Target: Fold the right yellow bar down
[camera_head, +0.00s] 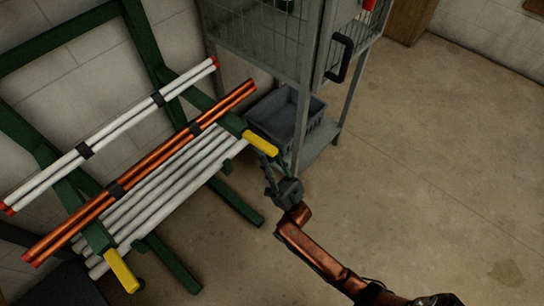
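The right yellow bar (261,143) is a short yellow piece at the end of a green rack arm, sticking out to the right of the rack. My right gripper (273,164), dark grey, is just below and beside the outer end of this bar. Its fingers look spread, with no thing seen between them. I cannot tell whether a finger touches the bar. A second yellow bar (121,271) is at the end of the lower left rack arm. My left gripper is not in view.
The green rack (145,40) holds white tubes (165,190) and orange tubes (150,165). A grey mesh cabinet (262,40) with a black handle (341,58) stands close behind my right gripper, with a grey crate (289,118) low inside. The floor to the right is clear.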

